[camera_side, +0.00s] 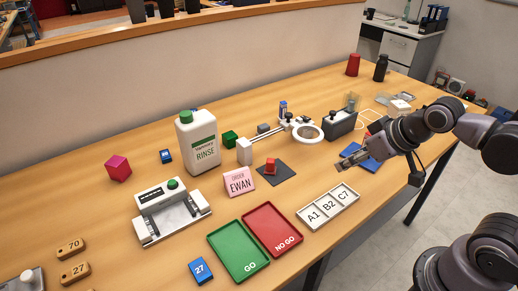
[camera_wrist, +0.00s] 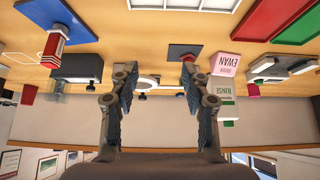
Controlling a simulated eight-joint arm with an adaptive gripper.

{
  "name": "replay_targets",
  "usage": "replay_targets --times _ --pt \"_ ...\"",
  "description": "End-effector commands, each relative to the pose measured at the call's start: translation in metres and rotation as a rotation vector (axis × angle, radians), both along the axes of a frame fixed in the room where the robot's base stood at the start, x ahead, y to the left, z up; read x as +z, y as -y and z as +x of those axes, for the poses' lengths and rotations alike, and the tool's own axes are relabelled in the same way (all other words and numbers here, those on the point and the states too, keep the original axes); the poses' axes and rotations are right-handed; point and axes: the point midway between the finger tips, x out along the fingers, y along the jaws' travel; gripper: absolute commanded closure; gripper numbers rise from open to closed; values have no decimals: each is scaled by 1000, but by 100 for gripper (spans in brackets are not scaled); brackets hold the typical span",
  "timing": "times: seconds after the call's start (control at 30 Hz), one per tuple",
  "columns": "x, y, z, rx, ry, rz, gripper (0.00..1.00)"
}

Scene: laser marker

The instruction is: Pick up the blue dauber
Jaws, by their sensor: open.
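I cannot tell for sure which thing is the blue dauber. A small upright blue item with a pale band (camera_side: 283,108) stands behind the white ring lens in the side view. A red upright item with white bands (camera_wrist: 55,45) shows near the blue mat in the upside-down wrist view. My gripper (camera_side: 350,160) is over or beside the blue mat (camera_side: 370,164), and its height above the table is unclear. In the wrist view my gripper (camera_wrist: 157,78) has its fingers well apart with nothing held between them.
A dark grey box (camera_side: 341,126) and the ring lens (camera_side: 308,133) stand left of my gripper. The white A1-B2-C7 tray (camera_side: 328,206) lies in front. A rinse bottle (camera_side: 198,145), green tray (camera_side: 238,252) and red tray (camera_side: 272,230) are farther left. Bare tabletop shows between items.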

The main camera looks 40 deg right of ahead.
Motion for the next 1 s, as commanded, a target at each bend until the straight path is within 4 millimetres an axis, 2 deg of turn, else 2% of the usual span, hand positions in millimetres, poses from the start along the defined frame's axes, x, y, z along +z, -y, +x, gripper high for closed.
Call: replay_targets --times 0.13,0.27,0.4,0.6,0.8,1.0 --pt "12 3 14 -12 -9 1 53" --pt "32 8 41 -31 -29 3 53" --pt "52 17 79 -57 -54 4 53" --pt "68 31 135 -95 -91 9 53" --pt "71 49 192 -133 -127 12 53" --pt "61 69 249 -171 -164 17 53"
